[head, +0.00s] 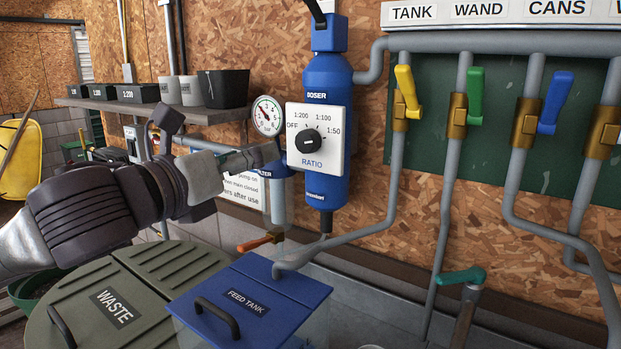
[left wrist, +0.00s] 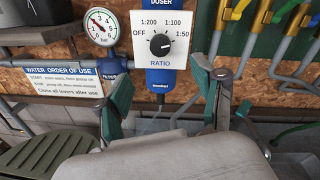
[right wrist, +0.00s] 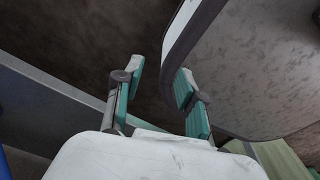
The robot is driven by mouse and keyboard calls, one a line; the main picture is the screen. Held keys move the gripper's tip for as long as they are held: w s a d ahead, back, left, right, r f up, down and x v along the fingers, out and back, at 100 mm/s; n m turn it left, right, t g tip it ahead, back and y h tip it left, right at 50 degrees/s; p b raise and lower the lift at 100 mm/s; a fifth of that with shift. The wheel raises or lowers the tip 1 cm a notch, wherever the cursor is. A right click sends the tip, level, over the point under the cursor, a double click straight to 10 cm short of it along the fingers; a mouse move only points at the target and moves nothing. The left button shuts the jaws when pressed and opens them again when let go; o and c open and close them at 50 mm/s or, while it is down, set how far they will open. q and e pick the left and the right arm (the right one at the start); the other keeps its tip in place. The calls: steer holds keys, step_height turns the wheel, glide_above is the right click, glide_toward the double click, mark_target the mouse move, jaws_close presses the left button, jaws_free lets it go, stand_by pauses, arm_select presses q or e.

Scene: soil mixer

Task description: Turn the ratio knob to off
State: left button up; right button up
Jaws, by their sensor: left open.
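The ratio knob (head: 309,141) is a black dial on a white plate (head: 333,122) marked OFF, 1:200, 1:100 and 1:50, fixed to the blue doser (head: 327,75). In the left wrist view the knob (left wrist: 160,44) lies ahead, between and beyond the fingertips. Its small white mark is too small to read surely against a label. My left gripper (head: 268,156) is just left of the plate in the head view; in its own view it (left wrist: 163,85) is open and empty, apart from the knob. My right gripper (right wrist: 160,85) is open and empty, outside the head view.
A pressure gauge (head: 267,115) and filter (head: 278,195) stand close to my left gripper. The blue feed tank (head: 260,281) and green waste bin (head: 140,270) are below. Pipes with yellow (head: 406,90), green (head: 476,95) and blue (head: 554,100) levers are at right.

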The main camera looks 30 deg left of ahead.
arm_select(q)
steer(key=f, duration=0.1)
steer(key=p, duration=1)
glide_toward(304, 141)
steer(key=w, duration=0.2)
steer(key=w+p, duration=0.1)
steer(key=w, duration=0.2)
steer(key=w+p, duration=0.1)
steer(key=w, duration=0.1)
steer(key=shift+w+d, duration=0.3)
steer(key=shift+w, duration=0.7)
arm_select(e)
step_height(304, 141, up, 12)
steer(key=shift+f, duration=0.2)
steer(key=shift+s, duration=0.1)
arm_select(q)
steer(key=shift+p, duration=0.3)
steer(key=c, duration=1.2)
